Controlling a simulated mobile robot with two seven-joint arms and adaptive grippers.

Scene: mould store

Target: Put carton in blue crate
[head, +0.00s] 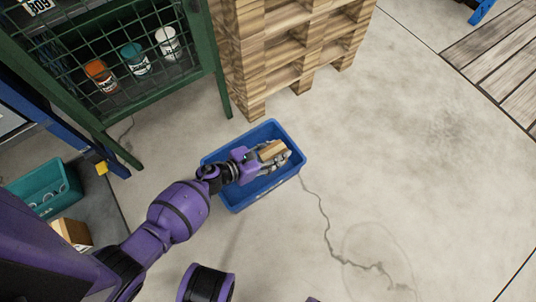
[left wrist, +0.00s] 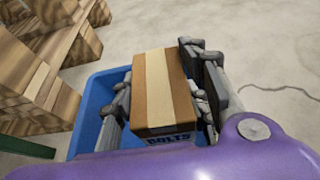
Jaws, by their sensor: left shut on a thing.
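The carton (head: 271,151) is a small brown box with a pale tape strip. It also shows in the left wrist view (left wrist: 163,90), where its near side reads "BOLTS". My left gripper (head: 274,154) is shut on it, with a finger on each side in the left wrist view. The blue crate (head: 239,203) stands on the floor, and the carton is over its opening in the head view. The crate's wall (left wrist: 86,122) shows around the carton in the left wrist view. I cannot tell how far the carton is above the crate floor. My right gripper is not in view.
A stack of wooden pallets (head: 262,62) stands just behind the crate. A green mesh cage (head: 112,112) with several cans is at the upper left. A teal bin (head: 42,190) and another brown box (head: 72,233) are at the left. Floor to the right is clear.

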